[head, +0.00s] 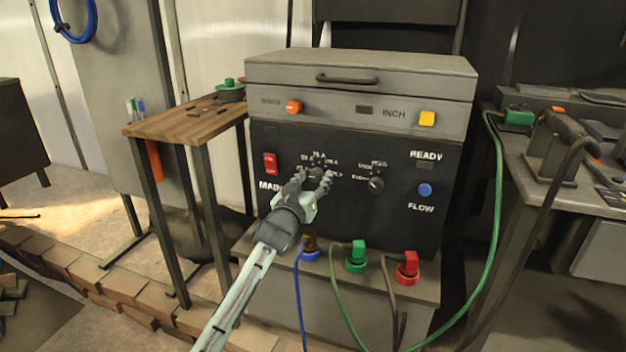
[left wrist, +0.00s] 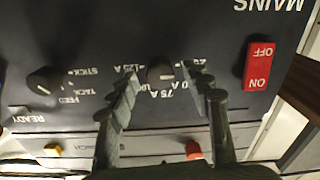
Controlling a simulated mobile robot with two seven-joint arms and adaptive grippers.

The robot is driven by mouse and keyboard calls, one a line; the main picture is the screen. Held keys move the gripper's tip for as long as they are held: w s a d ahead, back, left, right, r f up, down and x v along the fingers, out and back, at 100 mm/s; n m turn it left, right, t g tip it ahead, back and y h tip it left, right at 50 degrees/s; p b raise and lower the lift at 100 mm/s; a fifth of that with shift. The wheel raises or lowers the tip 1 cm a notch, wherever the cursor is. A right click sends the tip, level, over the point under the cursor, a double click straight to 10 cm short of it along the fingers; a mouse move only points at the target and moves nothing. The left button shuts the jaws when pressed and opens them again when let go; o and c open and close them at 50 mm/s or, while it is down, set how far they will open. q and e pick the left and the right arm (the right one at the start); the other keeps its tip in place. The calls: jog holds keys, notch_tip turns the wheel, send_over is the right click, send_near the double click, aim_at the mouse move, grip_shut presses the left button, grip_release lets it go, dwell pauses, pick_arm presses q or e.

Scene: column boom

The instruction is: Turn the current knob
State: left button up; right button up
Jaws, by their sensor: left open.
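The current knob (head: 316,173) is a small dark round knob on the machine's black front panel, ringed by white ampere marks. It also shows in the left wrist view (left wrist: 160,73), where the panel appears upside down. My left gripper (head: 314,180) is open in front of the panel. In the left wrist view its two fingers (left wrist: 161,80) stand on either side of the knob, with gaps to it. I cannot tell how far the fingertips are from the panel. My right gripper is not in view.
A second knob (head: 376,184), a red mains switch (head: 271,163) and a blue FLOW button (head: 425,190) share the panel. Green (head: 356,256) and red (head: 407,268) cable plugs sit below. A wooden-topped table (head: 190,118) stands left, a bench with a torch (head: 565,130) right.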

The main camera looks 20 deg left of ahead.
pick_arm(q)
jog(key=c, duration=1.1)
grip_shut()
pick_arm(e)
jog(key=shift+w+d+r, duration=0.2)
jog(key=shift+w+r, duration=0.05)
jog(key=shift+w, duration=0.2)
